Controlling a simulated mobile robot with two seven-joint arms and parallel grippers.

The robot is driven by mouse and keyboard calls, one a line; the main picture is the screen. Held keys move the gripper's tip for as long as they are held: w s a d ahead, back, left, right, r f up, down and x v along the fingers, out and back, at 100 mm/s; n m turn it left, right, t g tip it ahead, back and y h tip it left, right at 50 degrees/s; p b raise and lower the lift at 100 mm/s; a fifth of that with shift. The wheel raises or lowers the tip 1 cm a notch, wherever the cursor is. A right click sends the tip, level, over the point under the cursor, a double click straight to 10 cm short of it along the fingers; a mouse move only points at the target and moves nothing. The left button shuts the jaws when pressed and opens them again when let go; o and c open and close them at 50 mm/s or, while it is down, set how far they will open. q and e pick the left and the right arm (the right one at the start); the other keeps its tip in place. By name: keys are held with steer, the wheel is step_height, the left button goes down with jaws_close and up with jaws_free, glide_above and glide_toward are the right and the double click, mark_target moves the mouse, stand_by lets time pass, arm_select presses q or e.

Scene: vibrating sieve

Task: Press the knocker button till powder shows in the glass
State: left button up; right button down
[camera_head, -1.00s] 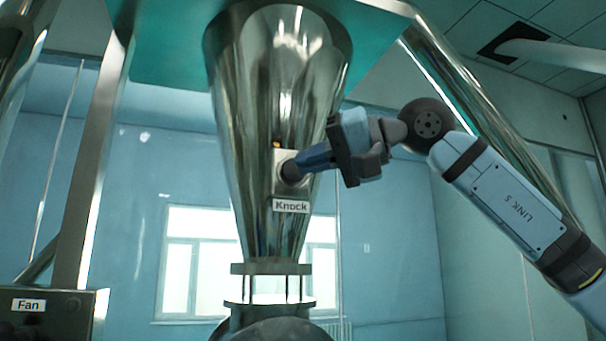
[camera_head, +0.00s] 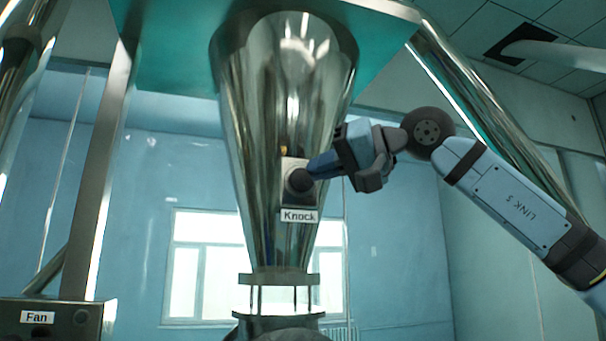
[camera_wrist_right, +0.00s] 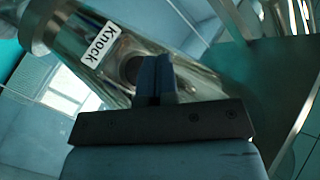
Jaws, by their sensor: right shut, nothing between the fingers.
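The knocker button (camera_head: 299,181) is a dark round knob on a pale box on the front of a shiny steel cone hopper (camera_head: 262,110). A white "Knock" label (camera_head: 299,215) sits just below it. My right gripper (camera_head: 309,174) is shut and empty, its fingertips at the button; I cannot tell whether they press it. In the right wrist view the shut fingers (camera_wrist_right: 155,78) overlap the button's edge, beside the "Knock" label (camera_wrist_right: 99,44). The sight glass (camera_head: 280,298) is a clear section with thin rods under the cone; no powder shows in it. My left gripper is not in view.
A control box with a "Fan" label (camera_head: 37,317) stands at the lower left. A steel post (camera_head: 97,180) rises on the left and a slanted steel pipe (camera_head: 490,120) runs on the right. A bright window (camera_head: 190,265) is behind.

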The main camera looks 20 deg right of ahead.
mark_target(295, 182)
steer(key=shift+w+a+p, duration=0.1)
steer(key=shift+w+p, duration=0.75)
steer(key=shift+w, duration=1.3)
steer(key=shift+w, duration=0.15)
steer(key=shift+w+p, duration=0.3)
steer(key=shift+w+r+p, duration=0.1)
steer(key=shift+w+p, duration=0.55)
steer(key=shift+w, duration=0.15)
stand_by(1.4)
steer(key=shift+s, duration=0.1)
steer(key=shift+s+b, duration=0.7)
steer(key=shift+s, duration=0.3)
